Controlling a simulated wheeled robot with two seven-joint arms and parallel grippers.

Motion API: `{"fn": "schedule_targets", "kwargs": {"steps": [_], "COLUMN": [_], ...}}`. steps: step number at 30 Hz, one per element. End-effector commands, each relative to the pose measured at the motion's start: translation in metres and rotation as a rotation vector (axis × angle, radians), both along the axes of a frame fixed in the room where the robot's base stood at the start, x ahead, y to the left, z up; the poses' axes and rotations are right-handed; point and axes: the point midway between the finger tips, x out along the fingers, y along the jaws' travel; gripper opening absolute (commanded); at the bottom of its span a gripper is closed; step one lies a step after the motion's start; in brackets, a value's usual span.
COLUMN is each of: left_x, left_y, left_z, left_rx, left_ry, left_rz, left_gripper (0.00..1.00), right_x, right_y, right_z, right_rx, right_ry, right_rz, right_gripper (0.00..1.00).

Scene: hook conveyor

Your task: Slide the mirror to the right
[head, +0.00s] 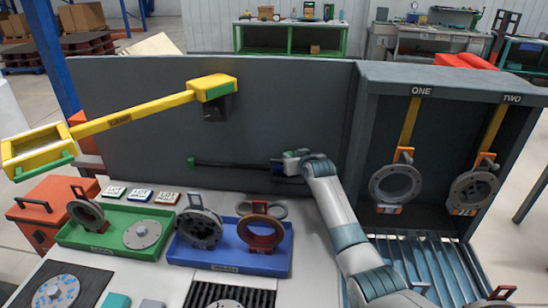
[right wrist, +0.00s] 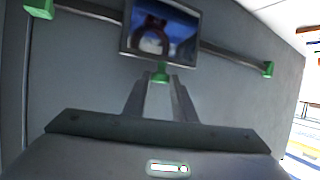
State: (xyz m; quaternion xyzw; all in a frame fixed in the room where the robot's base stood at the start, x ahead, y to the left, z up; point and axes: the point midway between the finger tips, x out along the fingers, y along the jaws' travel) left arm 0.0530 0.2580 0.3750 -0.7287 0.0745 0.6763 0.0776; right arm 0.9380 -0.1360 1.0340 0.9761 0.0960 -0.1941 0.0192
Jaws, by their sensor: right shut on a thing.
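The mirror (right wrist: 160,32) shows in the right wrist view as a framed square panel reflecting blue and reddish shapes. It sits on a dark rail (right wrist: 220,52) between two green end pieces, with room on both sides. A small green grip (right wrist: 161,70) is below it. My right gripper (right wrist: 161,82) is shut on this grip. In the head view my right gripper (head: 284,163) is at the right part of the rail (head: 228,164) on the grey panel. The mirror's face cannot be made out there. My left gripper is not in view.
A yellow arm with a tray (head: 42,146) reaches across the panel's left. Green (head: 120,240) and blue (head: 232,262) trays with ring parts stand in front. On the right, a dark frame (head: 440,82) holds two hanging parts on yellow straps, marked ONE and TWO.

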Motion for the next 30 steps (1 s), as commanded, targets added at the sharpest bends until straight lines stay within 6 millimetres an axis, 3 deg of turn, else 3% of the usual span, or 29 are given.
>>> {"fn": "schedule_targets", "kwargs": {"steps": [3,7,19,20,22,30], "left_x": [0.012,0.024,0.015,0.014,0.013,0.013], "left_y": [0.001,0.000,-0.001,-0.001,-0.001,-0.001], "left_z": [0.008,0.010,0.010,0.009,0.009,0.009], "left_rx": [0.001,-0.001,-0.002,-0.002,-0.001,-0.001], "left_ry": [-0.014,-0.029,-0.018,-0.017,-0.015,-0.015], "left_rz": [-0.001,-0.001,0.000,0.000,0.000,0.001], "left_gripper": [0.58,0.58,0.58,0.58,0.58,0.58], "right_x": [-0.005,-0.008,-0.009,-0.009,-0.009,-0.009], "right_y": [-0.025,-0.039,-0.044,-0.044,-0.044,-0.043], "right_z": [0.002,0.001,0.000,0.000,0.000,0.000], "right_rx": [-0.005,-0.003,-0.001,-0.001,-0.001,-0.001], "right_ry": [0.000,0.000,0.000,0.000,0.000,0.000], "right_rz": [-0.001,-0.001,0.000,0.000,0.000,0.000], "right_gripper": [0.00,0.00,0.00,0.27,0.43,0.43]}}
